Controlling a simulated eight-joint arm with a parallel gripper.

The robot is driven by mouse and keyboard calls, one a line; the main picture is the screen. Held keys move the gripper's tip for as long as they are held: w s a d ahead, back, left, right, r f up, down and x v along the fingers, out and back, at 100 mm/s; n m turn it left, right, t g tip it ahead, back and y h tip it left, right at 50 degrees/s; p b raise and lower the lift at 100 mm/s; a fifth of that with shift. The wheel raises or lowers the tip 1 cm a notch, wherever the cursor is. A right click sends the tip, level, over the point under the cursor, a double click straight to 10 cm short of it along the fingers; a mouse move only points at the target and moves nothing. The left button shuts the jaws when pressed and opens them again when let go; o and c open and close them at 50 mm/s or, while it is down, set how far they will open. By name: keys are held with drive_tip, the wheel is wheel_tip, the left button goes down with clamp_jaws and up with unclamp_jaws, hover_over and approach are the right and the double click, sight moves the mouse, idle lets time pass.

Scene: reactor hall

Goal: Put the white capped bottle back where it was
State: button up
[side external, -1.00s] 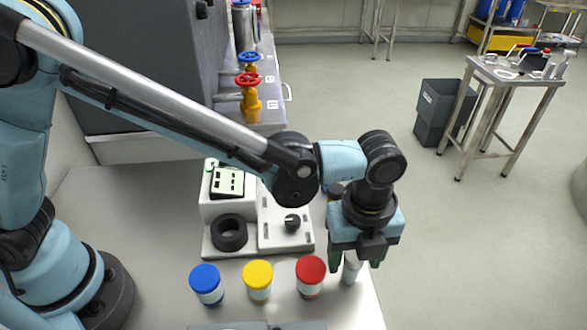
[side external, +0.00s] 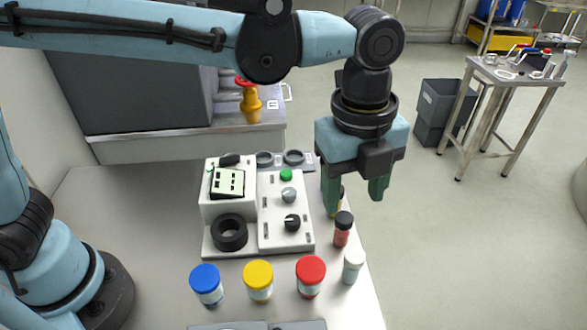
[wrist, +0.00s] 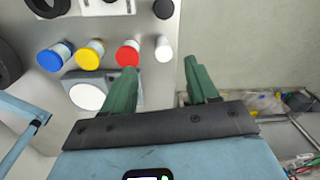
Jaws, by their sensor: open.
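The white capped bottle (side external: 353,267) stands upright on the grey table near its right edge, just right of the red-capped jar (side external: 310,276). It also shows in the wrist view (wrist: 163,47), ahead of and between the fingers. My gripper (side external: 354,196) is open and empty, raised above the table and behind the white bottle in the side view. Its green fingers are well apart and touch nothing. The gripper also shows in the wrist view (wrist: 162,75).
A black-capped red bottle (side external: 343,229) stands behind the white bottle, with another small bottle partly hidden by a finger. Yellow-capped (side external: 258,281) and blue-capped (side external: 207,284) jars stand to the left. A white instrument (side external: 285,236) with knobs sits behind them. The table's right edge is close.

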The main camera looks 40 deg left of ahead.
drive_tip(key=s+a+n+t, duration=0.1)
drive_tip(key=a+n+t, duration=0.1)
drive_tip(key=a+n, duration=0.6)
drive_tip(key=s+a+f+n+t, duration=0.1)
drive_tip(key=a+n+t, duration=0.1)
drive_tip(key=a+n, duration=0.6)
drive_tip(key=s+a+f+n+t, duration=0.1)
drive_tip(key=a+n+t, duration=0.1)
drive_tip(key=a+n, duration=0.6)
drive_tip(key=shift+s+a+f, duration=0.1)
drive_tip(key=shift+s+a, duration=0.1)
drive_tip(key=shift+a, duration=0.5)
drive_tip(key=shift+s+a, duration=0.2)
drive_tip(key=shift+a, duration=0.5)
drive_tip(key=shift+s+a+f+n+t, duration=0.15)
drive_tip(key=shift+a+f+n+t, duration=0.05)
drive_tip(key=shift+a+n+t, duration=0.25)
drive_tip(key=shift+d, duration=0.15)
